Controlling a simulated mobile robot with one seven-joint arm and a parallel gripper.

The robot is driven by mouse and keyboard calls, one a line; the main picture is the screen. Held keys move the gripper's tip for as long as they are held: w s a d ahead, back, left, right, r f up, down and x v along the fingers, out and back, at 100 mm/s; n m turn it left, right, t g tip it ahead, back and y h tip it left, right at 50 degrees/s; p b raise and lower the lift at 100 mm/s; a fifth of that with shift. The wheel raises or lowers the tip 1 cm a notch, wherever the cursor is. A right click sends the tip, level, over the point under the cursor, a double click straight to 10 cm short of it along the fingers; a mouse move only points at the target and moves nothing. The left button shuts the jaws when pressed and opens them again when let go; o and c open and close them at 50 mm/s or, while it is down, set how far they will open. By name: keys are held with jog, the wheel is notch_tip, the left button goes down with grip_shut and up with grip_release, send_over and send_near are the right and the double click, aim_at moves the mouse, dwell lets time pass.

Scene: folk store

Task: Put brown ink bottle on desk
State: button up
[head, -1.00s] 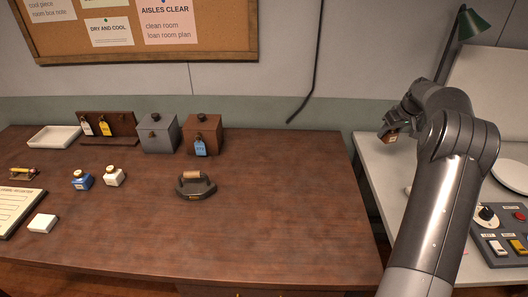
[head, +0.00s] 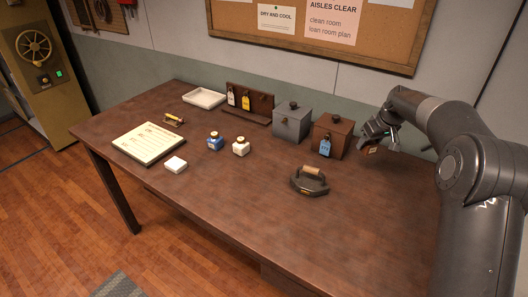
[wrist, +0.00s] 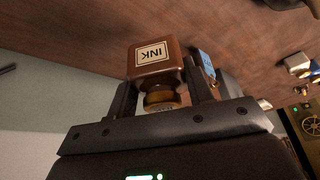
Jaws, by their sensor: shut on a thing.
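The brown ink bottle (head: 373,150) is held by my gripper (head: 377,139) at the right of the head view, to the right of the brown box. In the wrist view the bottle (wrist: 155,60) shows its INK label upside down, with its cap end between the fingers of my gripper (wrist: 162,92). My gripper is shut on the bottle. The bottle appears to be above the right part of the dark wooden desk (head: 235,195), apart from its top.
A brown box (head: 334,131) with a blue tag and a grey box (head: 292,125) stand near the wall. A dark iron (head: 310,181) sits in front. The desk's front middle is clear.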

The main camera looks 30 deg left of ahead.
jog(key=s+a+n+g, duration=0.1)
jog(key=s+a+n, duration=0.1)
jog(key=s+a, duration=0.7)
jog(key=s+a+n, duration=0.1)
jog(key=s+a, duration=0.4)
jog(key=a, duration=0.8)
jog(key=shift+y, duration=0.3)
jog(key=s+a+f, duration=0.1)
jog(key=a+f, duration=0.1)
jog(key=a, duration=0.1)
jog(key=s+a+f, duration=0.1)
jog(key=a+f, duration=0.1)
jog(key=a, duration=0.2)
jog(key=a+f, duration=0.2)
jog(key=a, duration=0.1)
jog(key=shift+s+a+f, duration=0.3)
jog(key=shift+s, duration=0.1)
jog(key=shift+a+f, duration=0.3)
jog(key=shift+f, duration=1.85)
jog(key=o, duration=1)
jog(key=shift+f, duration=0.15)
jog(key=shift+o, duration=0.3)
jog(key=v, duration=1.2)
